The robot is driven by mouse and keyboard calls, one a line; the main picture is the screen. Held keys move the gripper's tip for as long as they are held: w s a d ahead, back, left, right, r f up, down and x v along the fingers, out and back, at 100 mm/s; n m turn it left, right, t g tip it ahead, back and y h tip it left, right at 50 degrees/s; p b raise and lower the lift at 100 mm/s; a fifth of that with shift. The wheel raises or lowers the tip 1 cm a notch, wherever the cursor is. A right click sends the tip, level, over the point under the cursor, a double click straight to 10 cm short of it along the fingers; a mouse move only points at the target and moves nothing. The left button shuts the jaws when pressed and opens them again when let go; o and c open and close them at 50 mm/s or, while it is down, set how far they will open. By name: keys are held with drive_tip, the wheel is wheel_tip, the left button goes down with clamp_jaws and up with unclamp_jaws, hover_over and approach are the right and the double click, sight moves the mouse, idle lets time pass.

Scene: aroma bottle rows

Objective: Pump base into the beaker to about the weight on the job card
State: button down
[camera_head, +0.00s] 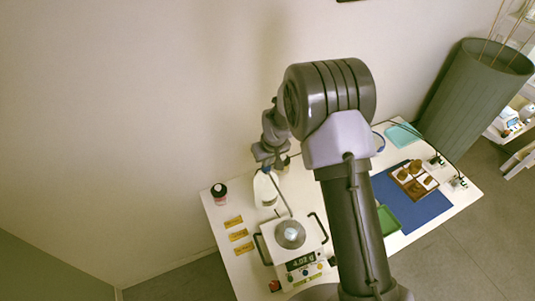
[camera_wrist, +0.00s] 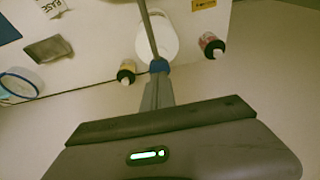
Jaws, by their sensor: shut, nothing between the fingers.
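The white pump bottle (camera_head: 266,188) stands at the back of the table, and it also shows in the wrist view (camera_wrist: 157,42). A blue piece (camera_wrist: 159,65) is at its top. Its long grey spout (camera_head: 281,197) reaches towards the beaker (camera_head: 290,233) on the scale (camera_head: 268,238). The scale's display (camera_head: 300,261) seems to read 4.02 g. My gripper (camera_head: 267,166) is shut and empty, pointing down right over the pump top; whether it touches is unclear. The beaker's fill level is hard to see. A card (camera_wrist: 75,8) partly in the wrist view seems to say BASE.
Yellow labels (camera_head: 238,235) lie left of the scale. Right are a blue mat (camera_head: 427,211), a wooden tray (camera_head: 401,178) and a green tray (camera_head: 388,220). My arm hides the table's middle.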

drive_tip(key=shift+f, duration=0.25)
wheel_tip(320, 180, down, 2)
drive_tip(key=b, duration=0.3)
drive_tip(key=shift+s, duration=0.1)
drive_tip(key=shift+s+r, duration=0.1)
drive_tip(key=shift+s, duration=0.05)
wheel_tip(320, 180, up, 6)
drive_tip(key=p, duration=0.2)
drive_tip(key=shift+f+p, duration=0.25)
drive_tip(key=shift+p, duration=0.1)
drive_tip(key=v, duration=0.8)
drive_tip(key=shift+r, duration=0.35)
drive_tip(key=shift+d, duration=0.15)
